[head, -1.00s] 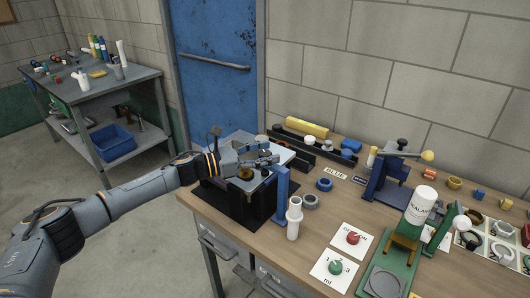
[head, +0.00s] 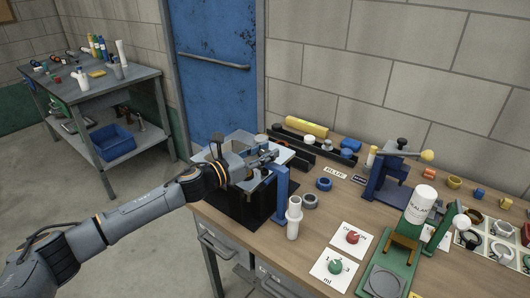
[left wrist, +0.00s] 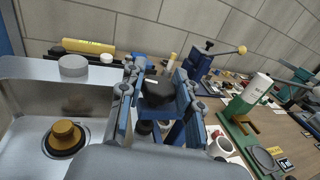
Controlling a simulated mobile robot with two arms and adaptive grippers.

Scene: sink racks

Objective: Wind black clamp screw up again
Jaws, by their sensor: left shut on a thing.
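My left gripper (head: 270,158) is over the top of the blue clamp post (head: 281,195) at the right edge of the sink. In the left wrist view, its two fingers (left wrist: 160,97) stand on either side of a black knob, the clamp screw (left wrist: 157,88), and are shut on it. Blue clamp body shows below and around the knob. In the head view the gripper hides the knob. The thread of the screw cannot be seen. My right gripper is not in view.
A brass-coloured plug (left wrist: 66,133) sits in the metal sink basin. A grey round piece (left wrist: 73,65) stands on the sink's back rim. A white cylinder (head: 294,218) stands just in front of the post. A blue press (head: 385,180) and a green stand (head: 392,262) are farther right.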

